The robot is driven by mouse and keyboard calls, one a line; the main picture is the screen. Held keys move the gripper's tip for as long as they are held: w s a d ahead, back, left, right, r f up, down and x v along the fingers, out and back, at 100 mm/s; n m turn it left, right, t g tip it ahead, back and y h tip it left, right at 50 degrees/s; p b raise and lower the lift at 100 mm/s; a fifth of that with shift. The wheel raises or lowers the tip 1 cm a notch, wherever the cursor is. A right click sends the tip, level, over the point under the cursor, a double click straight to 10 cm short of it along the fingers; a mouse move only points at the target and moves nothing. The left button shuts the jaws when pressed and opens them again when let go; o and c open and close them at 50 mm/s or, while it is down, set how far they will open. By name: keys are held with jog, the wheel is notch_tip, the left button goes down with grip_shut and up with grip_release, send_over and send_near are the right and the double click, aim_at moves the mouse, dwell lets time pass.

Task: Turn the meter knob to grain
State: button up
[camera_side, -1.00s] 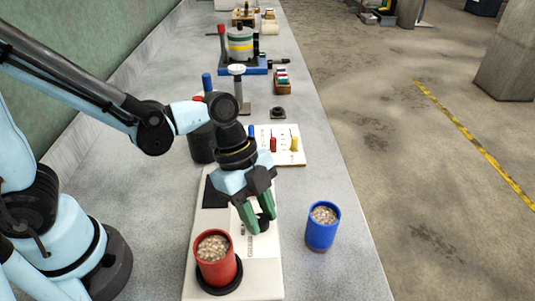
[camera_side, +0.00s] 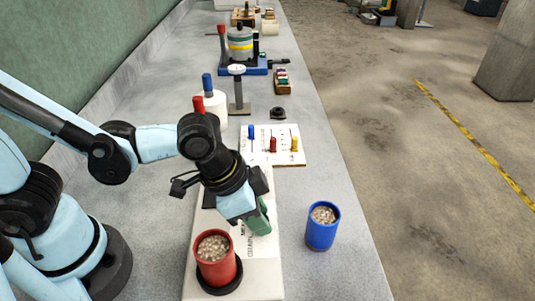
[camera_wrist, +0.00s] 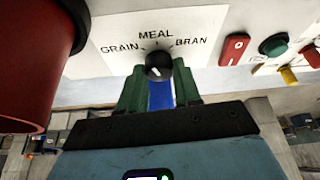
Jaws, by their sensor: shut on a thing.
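The black meter knob (camera_wrist: 159,65) sits on the white panel (camera_wrist: 112,42) between the printed words GRAIN at left, MEAL above and BRAN at right. My gripper (camera_wrist: 160,72) has its green fingers shut on either side of the knob. A small pale mark shows on the knob face, but I cannot tell surely which word it points to. In the side view my gripper (camera_side: 262,222) reaches down to the panel and hides the knob. A red cup of grain (camera_side: 216,265) stands on a black round pad on the panel, close left of my gripper.
A blue cup of grain (camera_side: 321,230) stands on the bench right of the panel. A board with blue, red and yellow pegs (camera_side: 287,158) lies behind. A red switch (camera_wrist: 235,48) shows right of the knob in the wrist view. Bench around the blue cup is clear.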

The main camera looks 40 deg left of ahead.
jog(key=shift+d+n+t+y, duration=0.15)
jog(key=shift+n+y, duration=0.25)
jog(key=shift+n, duration=0.75)
jog(key=shift+a+n+t+y, duration=0.15)
jog(key=shift+n+y, duration=0.25)
jog(key=shift+n, duration=0.75)
jog(key=shift+d, duration=0.1)
jog(key=o, duration=1.1)
jog(key=shift+c, duration=0.2)
jog(key=v, duration=1.2)
jog(key=shift+s, duration=0.15)
